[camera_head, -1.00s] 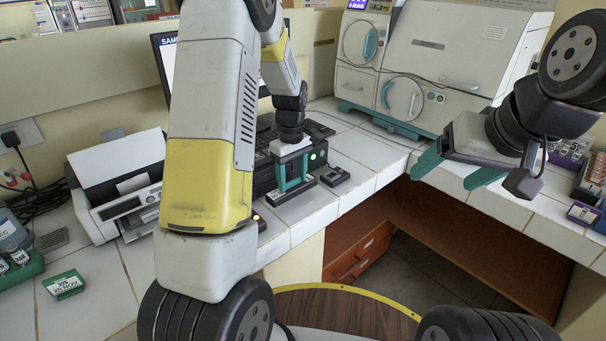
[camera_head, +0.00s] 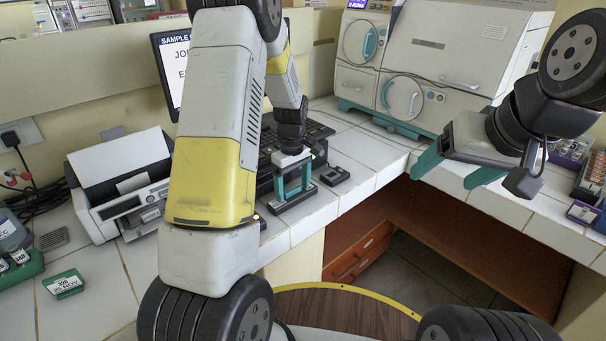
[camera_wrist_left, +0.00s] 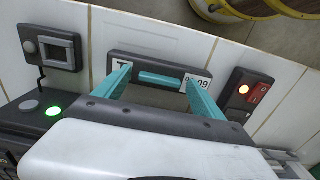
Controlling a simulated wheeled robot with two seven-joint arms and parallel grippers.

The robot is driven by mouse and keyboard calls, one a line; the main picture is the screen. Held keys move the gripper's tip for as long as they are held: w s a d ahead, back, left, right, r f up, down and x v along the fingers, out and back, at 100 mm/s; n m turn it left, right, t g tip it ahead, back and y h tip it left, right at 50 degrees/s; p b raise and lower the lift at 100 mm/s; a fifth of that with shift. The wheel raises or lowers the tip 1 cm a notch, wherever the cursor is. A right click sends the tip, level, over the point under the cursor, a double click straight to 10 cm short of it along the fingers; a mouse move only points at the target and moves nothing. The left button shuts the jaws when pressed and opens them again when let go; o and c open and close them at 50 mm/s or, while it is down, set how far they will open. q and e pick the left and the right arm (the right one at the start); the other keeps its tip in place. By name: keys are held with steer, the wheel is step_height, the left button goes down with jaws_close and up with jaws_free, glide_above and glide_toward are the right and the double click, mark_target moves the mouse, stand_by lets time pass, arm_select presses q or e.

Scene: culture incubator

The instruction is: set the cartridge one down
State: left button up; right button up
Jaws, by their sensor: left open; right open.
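The cartridge (camera_wrist_left: 160,72) is a dark, flat piece with a teal bar and white labels, one ending in "09". It lies on the white tiled counter near its front edge. In the head view, its dark body (camera_head: 292,203) shows below my left gripper (camera_head: 292,188). In the left wrist view, the teal fingers of my left gripper (camera_wrist_left: 158,80) are spread at either side of the bar, with gaps to it. My right gripper (camera_head: 457,170) is open and empty at the right, over the counter's front edge.
A small dark device (camera_wrist_left: 55,50) sits at one side of the cartridge, and a box with a red switch (camera_wrist_left: 258,92) at the other. The incubator (camera_head: 430,70) is at the back.

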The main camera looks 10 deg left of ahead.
mark_target(293, 190)
arm_select(q)
step_height(293, 190, up, 12)
steer(key=s+d+r+m+t+h, duration=0.1)
steer(key=s+r+m+t+h, duration=0.3)
steer(key=s+r, duration=0.8)
steer(key=s+d+r+m+t+y, duration=0.1)
steer(key=s+d+r+m+t, duration=0.1)
steer(key=s+m, duration=0.5)
steer(key=shift+s+r+y, duration=0.2)
steer(key=shift+s+y, duration=0.2)
steer(key=shift+s, duration=2.5)
